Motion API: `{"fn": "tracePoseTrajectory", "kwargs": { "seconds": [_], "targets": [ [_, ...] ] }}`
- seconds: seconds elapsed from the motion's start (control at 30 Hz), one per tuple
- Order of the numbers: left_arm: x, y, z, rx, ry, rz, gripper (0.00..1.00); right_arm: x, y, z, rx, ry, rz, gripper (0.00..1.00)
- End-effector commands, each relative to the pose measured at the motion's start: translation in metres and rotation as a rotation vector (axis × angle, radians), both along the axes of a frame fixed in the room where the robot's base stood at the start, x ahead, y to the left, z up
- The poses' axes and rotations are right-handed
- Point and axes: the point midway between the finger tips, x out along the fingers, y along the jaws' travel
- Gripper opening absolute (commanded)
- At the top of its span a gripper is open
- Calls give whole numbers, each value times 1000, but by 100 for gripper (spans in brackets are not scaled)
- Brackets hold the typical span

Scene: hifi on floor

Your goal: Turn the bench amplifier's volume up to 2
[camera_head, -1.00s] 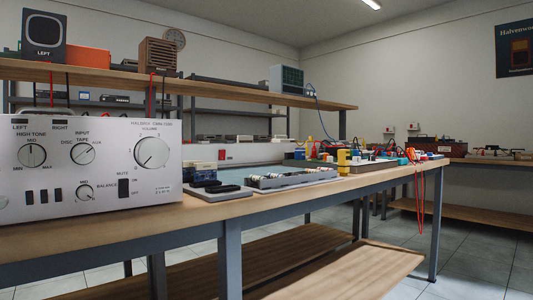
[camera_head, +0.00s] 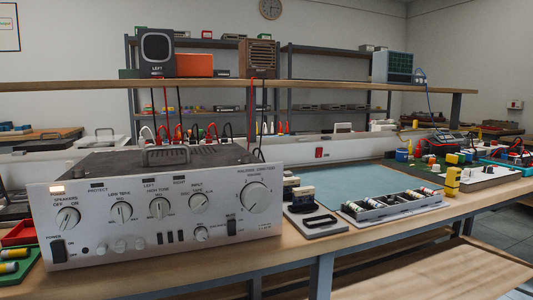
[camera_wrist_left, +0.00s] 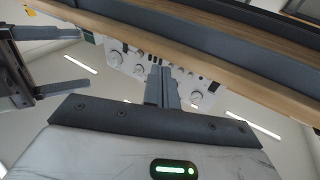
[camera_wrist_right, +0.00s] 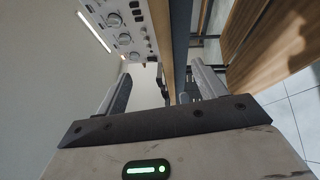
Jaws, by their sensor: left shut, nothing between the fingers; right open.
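The bench amplifier (camera_head: 150,212) has a silver front panel with several knobs and stands on the wooden bench in the head view. Its large volume knob (camera_head: 256,197) is at the panel's upper right. The knob's mark seems to point to the lower left; the exact setting is too small to read. Neither gripper shows in the head view. In the left wrist view my left gripper (camera_wrist_left: 160,72) is shut and empty, below the panel in that picture. In the right wrist view my right gripper (camera_wrist_right: 162,70) is open and empty, with the panel's knobs (camera_wrist_right: 125,42) beyond it.
Right of the amplifier are a small grey stand (camera_head: 318,222), a tray of parts (camera_head: 395,206) and a blue mat (camera_head: 355,180). A green tray (camera_head: 22,268) sits at the left. A shelf (camera_head: 330,88) with speakers runs above. The bench's front strip is clear.

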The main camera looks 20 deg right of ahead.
Motion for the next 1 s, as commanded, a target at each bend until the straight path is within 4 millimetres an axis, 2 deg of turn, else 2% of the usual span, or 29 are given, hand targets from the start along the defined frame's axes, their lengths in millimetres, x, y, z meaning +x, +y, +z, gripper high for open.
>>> {"fn": "tracePoseTrajectory", "kwargs": {
  "seconds": [0.03,0.17,0.3,0.43,0.6,0.73,0.87,1.0],
  "targets": [
    [-1,5,21,7,92,25,0,3,-7,33,-178,-44,-64,70],
    [-13,17,12,31,308,78,0,10,-33,61,-644,-173,-221,70],
    [-38,29,1,53,515,124,0,12,-63,94,-1089,-288,-353,70],
    [-61,36,-8,67,655,152,0,11,-85,118,-1389,-357,-439,70],
    [-78,40,-18,74,743,170,0,9,-99,131,-1585,-399,-494,70],
    [-81,41,-21,77,757,171,0,17,-101,132,-1620,-407,-507,70],
    [-81,42,-21,81,757,172,0,37,-100,132,-1615,-408,-509,70],
    [-80,42,-20,86,757,173,0,67,-99,132,-1614,-407,-508,70]
  ]
}}
